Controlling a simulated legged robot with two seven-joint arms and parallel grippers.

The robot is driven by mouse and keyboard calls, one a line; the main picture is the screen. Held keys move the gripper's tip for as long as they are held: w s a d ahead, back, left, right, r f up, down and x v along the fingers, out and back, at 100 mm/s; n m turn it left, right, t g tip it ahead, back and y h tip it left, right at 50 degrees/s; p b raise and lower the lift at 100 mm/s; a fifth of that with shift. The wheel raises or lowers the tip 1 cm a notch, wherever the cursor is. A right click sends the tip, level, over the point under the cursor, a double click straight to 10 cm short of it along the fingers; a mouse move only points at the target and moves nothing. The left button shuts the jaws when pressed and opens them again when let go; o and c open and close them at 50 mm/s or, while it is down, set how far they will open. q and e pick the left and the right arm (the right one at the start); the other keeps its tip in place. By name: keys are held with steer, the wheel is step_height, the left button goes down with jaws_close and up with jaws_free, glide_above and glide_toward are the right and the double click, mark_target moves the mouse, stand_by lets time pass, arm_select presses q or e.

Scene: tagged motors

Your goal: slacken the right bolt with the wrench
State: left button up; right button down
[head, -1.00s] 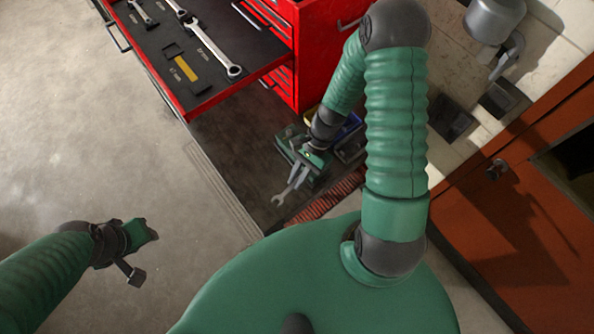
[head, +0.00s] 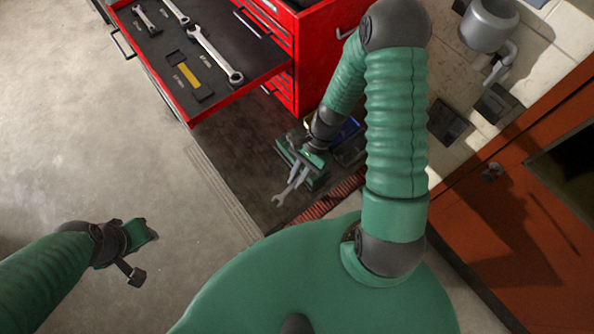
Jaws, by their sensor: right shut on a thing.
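My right gripper (head: 292,176) is low in the middle of the head view, beside the red tool cabinet. It is shut on a grey wrench (head: 280,199), whose open-ended jaw points down and to the left, over the dark floor. The rest of the wrench is partly hidden by the gripper. My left gripper (head: 142,258) is at the lower left, above the bare floor, with nothing visible in it. Its finger gap is not clear. No bolt or motor can be made out in this view.
An open red drawer (head: 270,62) holds several wrenches (head: 216,55) and a yellow-marked empty slot (head: 188,76). Boxes (head: 348,135) stand behind my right gripper. A red-orange cabinet (head: 500,200) is at the right. The concrete floor (head: 90,130) at left is clear.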

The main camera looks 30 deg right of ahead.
steer(key=w+d+m+t+h+b, duration=0.2)
steer(key=w+m+t+b, duration=0.4)
steer(key=w+m+b, duration=0.3)
steer(key=d+m, duration=0.1)
steer(key=m, duration=0.2)
steer(key=shift+m, duration=0.4)
stand_by(0.3)
steer(key=shift+f+b, duration=0.15)
steer(key=shift+b, duration=0.15)
steer(key=shift+d+f+b, duration=0.1)
steer(key=shift+f+b, duration=0.85)
